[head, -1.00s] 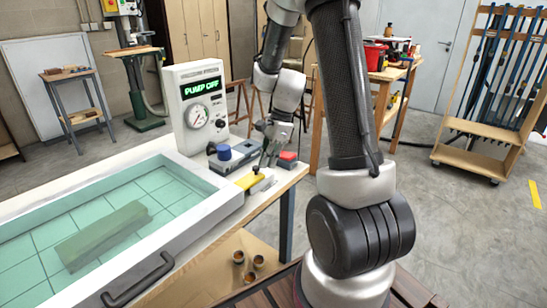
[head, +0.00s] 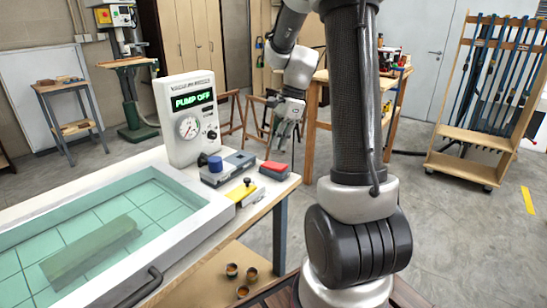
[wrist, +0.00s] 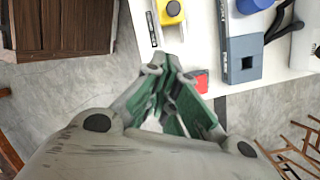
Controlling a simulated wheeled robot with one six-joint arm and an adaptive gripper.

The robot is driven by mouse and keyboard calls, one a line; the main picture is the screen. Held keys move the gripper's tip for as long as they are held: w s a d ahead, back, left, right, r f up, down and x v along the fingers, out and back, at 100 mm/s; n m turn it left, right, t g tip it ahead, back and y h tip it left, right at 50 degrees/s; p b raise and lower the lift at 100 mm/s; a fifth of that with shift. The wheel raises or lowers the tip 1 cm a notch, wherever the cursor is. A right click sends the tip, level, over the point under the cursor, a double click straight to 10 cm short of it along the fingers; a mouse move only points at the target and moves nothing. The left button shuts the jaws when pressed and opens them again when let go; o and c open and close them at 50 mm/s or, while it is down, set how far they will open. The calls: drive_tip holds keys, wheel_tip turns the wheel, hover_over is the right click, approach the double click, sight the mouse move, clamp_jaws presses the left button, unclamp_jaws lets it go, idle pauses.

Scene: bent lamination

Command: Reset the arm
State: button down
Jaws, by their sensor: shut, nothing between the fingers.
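My arm stands upright at the right of centre in the head view, bent over at the top, with its wrist hanging down. My gripper (head: 285,130) points down just past the bench's far right end, above the red block (head: 274,169). In the wrist view my gripper (wrist: 170,68) has its fingers together with nothing held between them. The red block shows partly behind the fingers there (wrist: 201,82). The white bench (head: 262,205) lies below and to the left of my gripper.
A wheeled rack (head: 470,165) stands right. Open floor lies between.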

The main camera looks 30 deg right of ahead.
drive_tip(key=shift+d+r, duration=0.15)
drive_tip(key=shift+r, duration=0.5)
drive_tip(key=s+a+r+n+t+h, duration=0.1)
drive_tip(key=s+a+r+n, duration=0.1)
drive_tip(key=s+n, duration=0.4)
drive_tip(key=s+a+r+n+t+h, duration=0.1)
drive_tip(key=s+a+r+n, duration=0.1)
drive_tip(key=s+r+n, duration=0.2)
drive_tip(key=s+a+r+n+t+h, duration=0.1)
drive_tip(key=s+a+r+n+t, duration=0.1)
drive_tip(key=s+n, duration=0.7)
drive_tip(key=shift+s+a+r, duration=0.35)
drive_tip(key=shift+s+r, duration=0.3)
drive_tip(key=shift+s, duration=0.5)
